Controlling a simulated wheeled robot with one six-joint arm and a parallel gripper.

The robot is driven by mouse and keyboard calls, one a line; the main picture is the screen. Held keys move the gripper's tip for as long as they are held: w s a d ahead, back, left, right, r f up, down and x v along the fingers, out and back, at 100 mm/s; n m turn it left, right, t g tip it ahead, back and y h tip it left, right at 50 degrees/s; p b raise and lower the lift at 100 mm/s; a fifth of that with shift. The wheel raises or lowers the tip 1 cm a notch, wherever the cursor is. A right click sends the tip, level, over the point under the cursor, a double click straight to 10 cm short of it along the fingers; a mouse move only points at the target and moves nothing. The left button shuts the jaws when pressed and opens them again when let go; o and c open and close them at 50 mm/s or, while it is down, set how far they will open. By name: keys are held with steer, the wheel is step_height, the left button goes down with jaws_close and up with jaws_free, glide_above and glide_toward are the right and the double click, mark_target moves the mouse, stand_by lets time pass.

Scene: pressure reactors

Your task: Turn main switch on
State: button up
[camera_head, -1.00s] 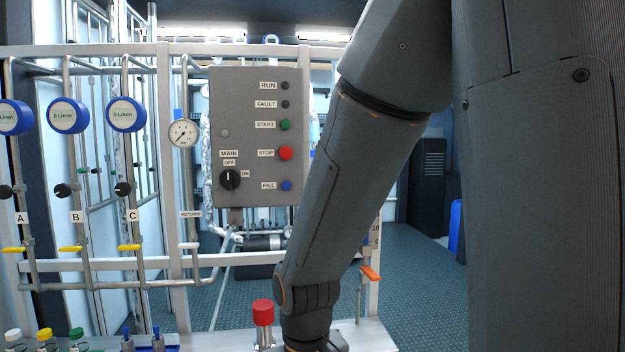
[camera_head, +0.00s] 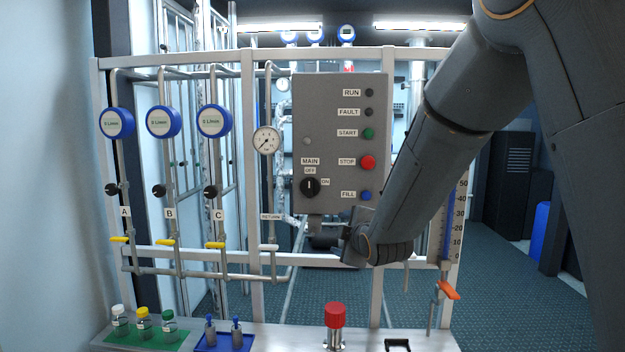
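The main switch (camera_head: 311,188) is a round black knob on the lower left of the grey control panel (camera_head: 328,110). Its white mark points up to the OFF label (camera_head: 310,170); the ON label (camera_head: 325,182) is to its right. My arm comes down from the upper right, and its wrist end is below the panel's lower right corner. My gripper (camera_head: 352,236) shows only in part there, to the lower right of the switch and apart from it. Its fingers cannot be made out.
The panel also has a green START button (camera_head: 368,133), red STOP button (camera_head: 368,162) and blue FILL button (camera_head: 366,196). A pressure gauge (camera_head: 267,141) is left of it. A red-capped fitting (camera_head: 335,316) and a blue tray (camera_head: 247,341) are on the bench below.

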mark_target(311, 190)
steer(key=w+a+r+n+t+y+p, duration=0.1)
steer(key=w+a+r+n+t+y, duration=0.2)
steer(key=a+r+n, duration=0.45)
steer(key=shift+w+a+r+m+p, duration=0.2)
steer(key=shift+w+m+p, duration=0.3)
steer(key=shift+w, duration=0.75)
steer(key=shift+w+a+r+m+p, duration=0.1)
steer(key=shift+w+r+m+p, duration=0.3)
steer(key=shift+w, duration=0.8)
steer(key=shift+w+a+r+m+p, duration=0.1)
steer(key=shift+w+m+p, duration=0.45)
steer(key=shift+w, duration=0.7)
steer(key=shift+c, duration=0.4)
steer(key=c, duration=0.9)
steer(key=shift+f, duration=0.1)
